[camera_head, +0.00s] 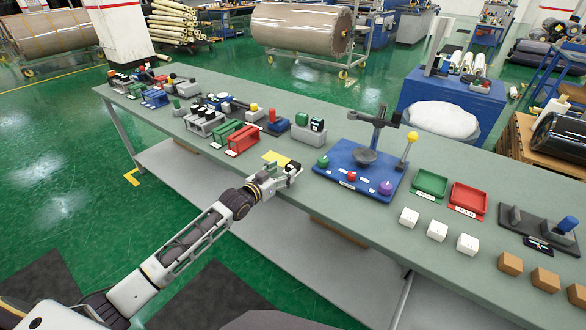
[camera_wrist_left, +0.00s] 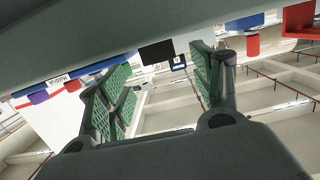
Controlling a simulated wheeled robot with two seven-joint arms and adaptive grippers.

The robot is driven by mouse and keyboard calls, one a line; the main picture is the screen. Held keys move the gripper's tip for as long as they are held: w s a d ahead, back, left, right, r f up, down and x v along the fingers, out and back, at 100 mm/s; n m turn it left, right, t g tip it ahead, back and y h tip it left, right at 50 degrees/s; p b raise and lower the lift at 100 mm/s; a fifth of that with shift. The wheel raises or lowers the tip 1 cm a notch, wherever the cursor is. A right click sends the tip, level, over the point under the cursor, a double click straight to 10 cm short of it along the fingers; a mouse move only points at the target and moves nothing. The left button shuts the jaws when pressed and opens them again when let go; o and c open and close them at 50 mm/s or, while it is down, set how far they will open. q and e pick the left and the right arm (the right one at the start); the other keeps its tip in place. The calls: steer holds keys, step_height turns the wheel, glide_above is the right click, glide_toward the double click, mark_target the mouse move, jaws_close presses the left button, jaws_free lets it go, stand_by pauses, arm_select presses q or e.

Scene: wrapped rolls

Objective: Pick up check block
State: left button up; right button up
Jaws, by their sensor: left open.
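No block is clearly marked as the check block, so I cannot tell which one it is. My left gripper (camera_head: 291,171) is over the front edge of the table (camera_head: 335,190), beside a yellow patch (camera_head: 276,158). In the left wrist view its two green-padded fingers (camera_wrist_left: 160,100) are apart, with nothing held between them. A dark block-like shape (camera_wrist_left: 157,52) shows beyond and between the fingertips, apart from them. A grey holder (camera_head: 308,135) with a green and a black piece stands behind the gripper. My right gripper is not in view.
A blue fixture (camera_head: 345,177) with a lever and coloured knobs stands right of the gripper. Green (camera_head: 430,184) and red (camera_head: 468,199) trays, white blocks (camera_head: 437,230) and brown blocks (camera_head: 545,279) lie farther right. Red and green racks (camera_head: 243,139) crowd the left.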

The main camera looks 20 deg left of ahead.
mark_target(291, 166)
arm_select(q)
steer(key=shift+w, duration=0.15)
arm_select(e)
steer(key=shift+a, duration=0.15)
arm_select(q)
steer(key=shift+w+d+f, duration=0.1)
steer(key=shift+w+d, duration=0.1)
steer(key=shift+w, duration=0.25)
steer(key=shift+x, duration=0.9)
steer(key=shift+w+d+f, duration=0.1)
steer(key=shift+w+d, duration=0.1)
steer(key=shift+w, duration=0.35)
steer(key=shift+w+d+f, duration=0.1)
steer(key=shift+w+d, duration=0.05)
steer(key=shift+w, duration=0.25)
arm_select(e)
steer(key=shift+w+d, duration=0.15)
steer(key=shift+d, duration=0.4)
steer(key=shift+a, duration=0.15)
